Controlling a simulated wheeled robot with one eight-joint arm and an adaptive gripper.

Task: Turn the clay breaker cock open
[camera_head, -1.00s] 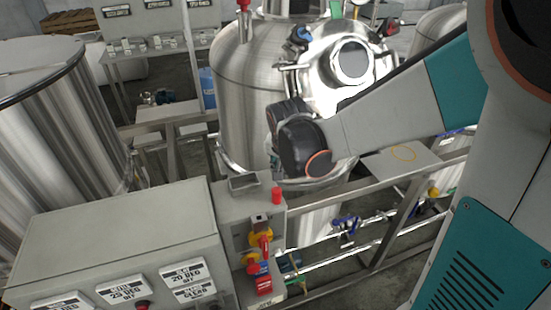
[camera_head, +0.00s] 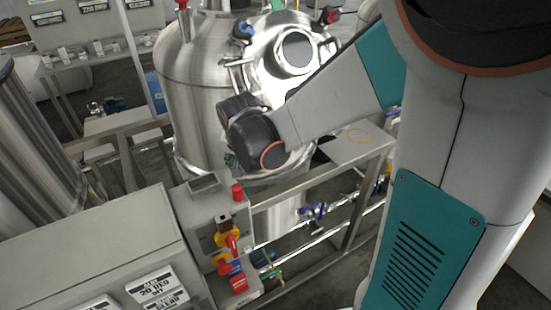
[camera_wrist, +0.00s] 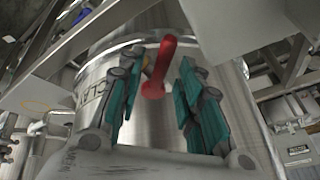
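In the wrist view a red cock handle (camera_wrist: 160,68) stands in front of a steel vessel (camera_wrist: 148,115). The vessel carries a partly hidden label (camera_wrist: 95,92) whose visible letters look like "CLA". My gripper (camera_wrist: 161,58) is open, with its teal fingers on either side of the red handle. A gap shows between the handle and each finger, and nothing is gripped. In the head view my arm's dark wrist is in front of the large steel tank (camera_head: 185,85). My gripper and the red handle are hidden there.
A grey control box (camera_head: 90,250) and a switch post with a red button (camera_head: 237,192) and a red-yellow switch (camera_head: 229,243) stand at lower left. A steel frame rail (camera_head: 310,185) and pipes with blue-handled valves (camera_head: 313,209) run below my arm.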

